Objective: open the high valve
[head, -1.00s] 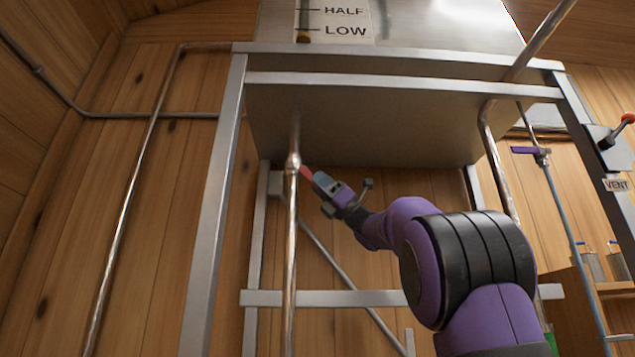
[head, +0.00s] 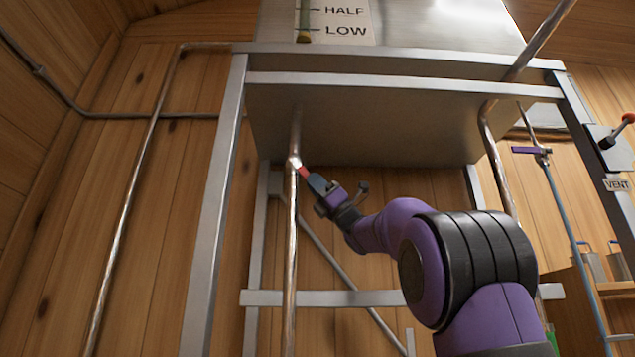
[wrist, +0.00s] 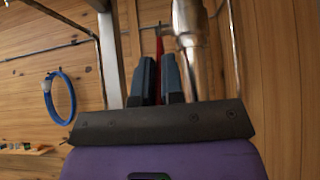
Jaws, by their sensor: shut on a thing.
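The high valve (head: 294,162) sits on the upright metal pipe under the tank. Its red lever (head: 304,173) points right and down from the valve body toward my gripper. My gripper (head: 318,184) is shut on the red lever. In the wrist view my gripper (wrist: 158,82) has its two dark blue fingers on either side of the red lever (wrist: 159,55), and the valve body (wrist: 188,22) with its pipe stands just right of the fingers. Part of the lever is hidden between the fingers.
The steel tank (head: 380,130) hangs above on a metal frame (head: 213,200). A bent pipe (head: 497,160) runs right of my arm. A purple-handled valve (head: 530,150) and a VENT sign (head: 617,185) are farther right. A blue hose loop (wrist: 60,97) hangs on the wall.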

